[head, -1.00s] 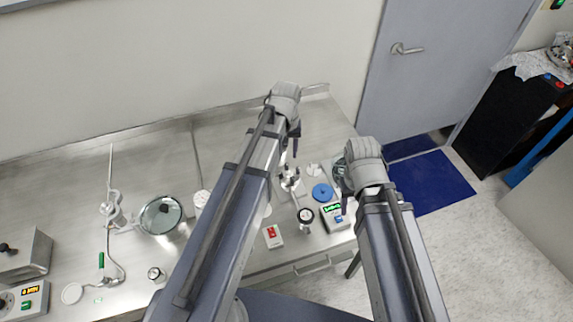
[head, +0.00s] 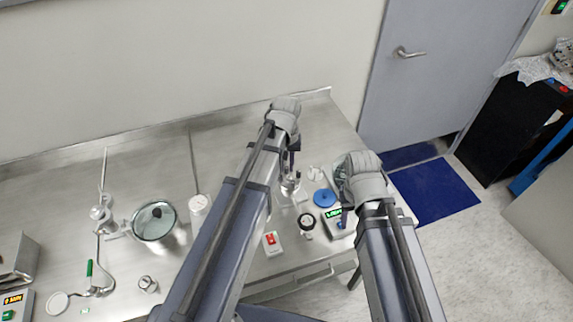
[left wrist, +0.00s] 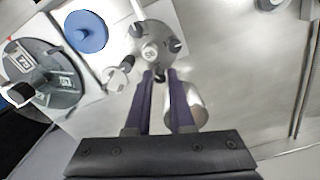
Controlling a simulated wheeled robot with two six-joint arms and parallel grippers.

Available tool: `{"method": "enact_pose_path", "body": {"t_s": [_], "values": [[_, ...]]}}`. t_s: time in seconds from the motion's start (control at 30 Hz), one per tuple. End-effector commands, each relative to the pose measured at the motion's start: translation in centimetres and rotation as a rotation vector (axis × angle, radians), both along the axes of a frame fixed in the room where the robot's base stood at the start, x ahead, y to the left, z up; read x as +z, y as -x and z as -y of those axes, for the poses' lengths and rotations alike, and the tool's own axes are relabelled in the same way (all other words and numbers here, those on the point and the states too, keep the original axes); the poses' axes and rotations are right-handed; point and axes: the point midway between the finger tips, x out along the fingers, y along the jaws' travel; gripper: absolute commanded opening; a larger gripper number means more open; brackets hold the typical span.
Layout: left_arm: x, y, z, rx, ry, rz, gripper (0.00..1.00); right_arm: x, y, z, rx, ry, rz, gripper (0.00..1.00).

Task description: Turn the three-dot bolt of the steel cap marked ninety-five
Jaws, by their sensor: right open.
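A round steel cap (left wrist: 152,42) with dark bolts around its rim shows in the left wrist view. Its mark is too small to read for sure. The fingertips of my left gripper (left wrist: 160,73) are at its near edge, on either side of a dark bolt (left wrist: 160,77). I cannot tell whether they press on it or how many dots it has. In the head view my left gripper (head: 291,160) points down over the cap's steel vessel (head: 290,184). A second cap (left wrist: 62,92) has a label that looks like 75. My right gripper (head: 346,212) is open, mostly hidden by its wrist.
A blue disc (head: 324,197) lies right of the vessel. A glass-lidded pot (head: 154,221) and a white cylinder (head: 199,203) stand left.

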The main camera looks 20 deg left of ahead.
Motion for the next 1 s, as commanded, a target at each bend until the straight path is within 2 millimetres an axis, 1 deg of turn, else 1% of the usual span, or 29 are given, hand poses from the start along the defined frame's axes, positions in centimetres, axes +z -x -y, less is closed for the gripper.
{"method": "enact_pose_path", "body": {"t_s": [0.03,0.17,0.6,0.67,0.9,1.0], "values": [[0.00,0.00,0.00,0.000,0.000,0.000,0.14,0.00,0.00,0.00,0.000,0.000,0.000,0.50],[0.00,0.00,0.00,0.000,0.000,0.000,0.00,0.00,0.00,0.00,0.000,0.000,0.000,0.50],[-0.01,0.00,0.00,-0.015,0.000,0.000,0.00,-0.01,0.00,0.00,0.000,0.000,0.000,0.50],[-0.01,0.01,0.01,-0.052,0.000,0.000,0.00,-0.01,0.00,0.00,0.000,0.000,0.000,0.50],[-0.01,0.01,0.03,-0.295,0.000,0.000,0.00,-0.01,0.00,0.00,0.000,0.000,0.000,0.50],[-0.01,0.01,0.04,-0.364,0.000,0.000,0.00,-0.01,0.00,0.00,0.000,0.000,0.000,0.50]]}}
